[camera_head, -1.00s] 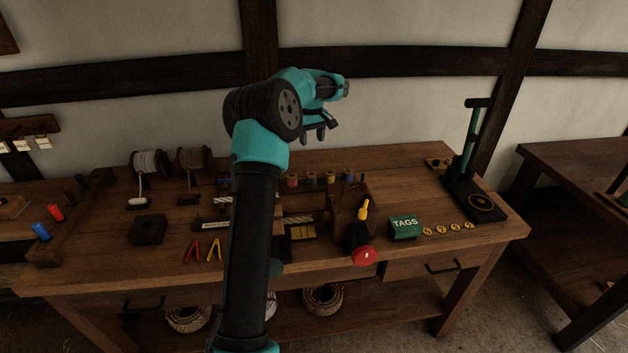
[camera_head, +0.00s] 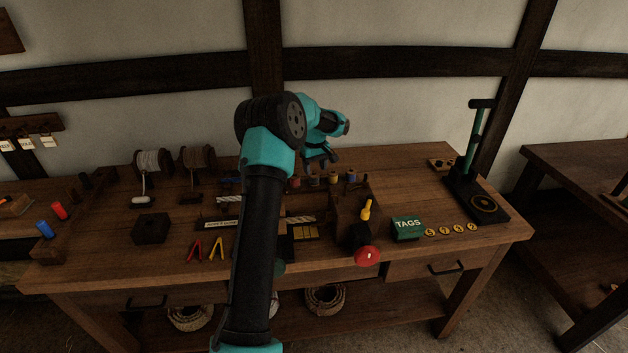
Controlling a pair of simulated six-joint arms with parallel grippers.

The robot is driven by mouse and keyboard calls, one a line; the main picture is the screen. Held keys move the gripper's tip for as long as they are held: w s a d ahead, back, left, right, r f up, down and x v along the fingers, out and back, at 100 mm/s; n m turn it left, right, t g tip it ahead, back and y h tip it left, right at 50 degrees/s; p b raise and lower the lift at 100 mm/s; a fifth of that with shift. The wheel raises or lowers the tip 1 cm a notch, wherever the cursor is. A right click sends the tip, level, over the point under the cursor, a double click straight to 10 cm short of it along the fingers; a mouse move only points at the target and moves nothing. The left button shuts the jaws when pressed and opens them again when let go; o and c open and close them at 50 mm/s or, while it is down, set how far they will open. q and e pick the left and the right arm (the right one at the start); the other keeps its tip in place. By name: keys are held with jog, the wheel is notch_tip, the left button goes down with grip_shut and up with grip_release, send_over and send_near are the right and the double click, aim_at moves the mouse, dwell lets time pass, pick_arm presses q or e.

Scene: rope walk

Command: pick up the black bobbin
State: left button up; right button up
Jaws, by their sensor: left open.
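A row of small bobbins stands at the back middle of the bench, among them a red one (camera_head: 295,182), a tan one (camera_head: 333,178) and a blue one (camera_head: 351,177). I cannot pick out a black bobbin for certain; the bobbins are small and dark, and my left arm hides the left part of the row. My left gripper (camera_head: 322,164) is open and empty, with its fingers pointing down just above and behind the row. My right gripper is not in view.
A wooden block with a yellow handle and red knob (camera_head: 367,256) stands in front of the row. A green TAGS box (camera_head: 407,228) and a teal-handled press (camera_head: 478,165) are to the right. Cord reels (camera_head: 152,163) and a dark block (camera_head: 151,228) are to the left.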

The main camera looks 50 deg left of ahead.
aim_at(314, 173)
pick_arm(q)
jog(key=shift+f, duration=0.2)
jog(key=shift+f, duration=0.1)
jog(key=shift+a+f, duration=0.15)
jog(key=shift+f, duration=1.1)
jog(key=shift+a+f, duration=0.1)
jog(key=shift+f, duration=1.15)
jog(key=shift+c, duration=0.2)
jog(key=c, duration=0.6)
